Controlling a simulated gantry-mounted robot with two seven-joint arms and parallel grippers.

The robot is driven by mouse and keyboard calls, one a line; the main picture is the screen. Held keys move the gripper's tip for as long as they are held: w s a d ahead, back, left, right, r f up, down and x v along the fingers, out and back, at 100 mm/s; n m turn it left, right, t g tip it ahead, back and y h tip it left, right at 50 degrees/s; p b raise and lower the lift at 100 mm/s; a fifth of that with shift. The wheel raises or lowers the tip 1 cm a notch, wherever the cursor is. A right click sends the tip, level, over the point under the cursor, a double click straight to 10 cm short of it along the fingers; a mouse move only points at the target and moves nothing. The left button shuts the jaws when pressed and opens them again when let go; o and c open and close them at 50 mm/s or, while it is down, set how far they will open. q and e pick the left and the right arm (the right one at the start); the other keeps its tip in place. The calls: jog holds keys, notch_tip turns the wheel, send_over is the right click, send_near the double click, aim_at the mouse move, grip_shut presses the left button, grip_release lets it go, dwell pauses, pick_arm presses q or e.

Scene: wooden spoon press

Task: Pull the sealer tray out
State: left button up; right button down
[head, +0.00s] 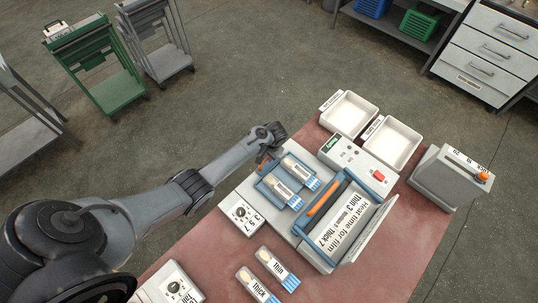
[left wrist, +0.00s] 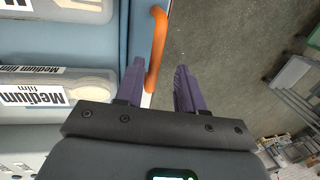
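The blue sealer tray (head: 268,188) sits at the left side of the sealer and carries two clear packets with wooden spoons, labelled "Medium film" in the left wrist view. Its orange handle (head: 262,157) is on the tray's outer edge. My left gripper (head: 268,148) is at that handle, partly hidden by its own wrist. In the left wrist view, my gripper (left wrist: 160,88) is open, and the orange handle (left wrist: 157,45) lies between the fingers, close to the left finger. My right gripper does not show.
The sealer's orange bar (head: 325,198) and an instruction plate (head: 345,225) are right of the tray. A dial box (head: 241,213) and packets marked "Thick" (head: 271,262) lie in front. White bins (head: 348,114) stand behind. Open floor lies left of the table.

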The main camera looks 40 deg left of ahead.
pick_arm(q)
jog(key=shift+d, duration=0.15)
jog(key=shift+r, duration=0.1)
jog(key=shift+r, duration=0.25)
notch_tip(320, 180, up, 10)
jog(key=d+p, duration=0.1)
jog(key=d, duration=0.1)
dwell(0.4)
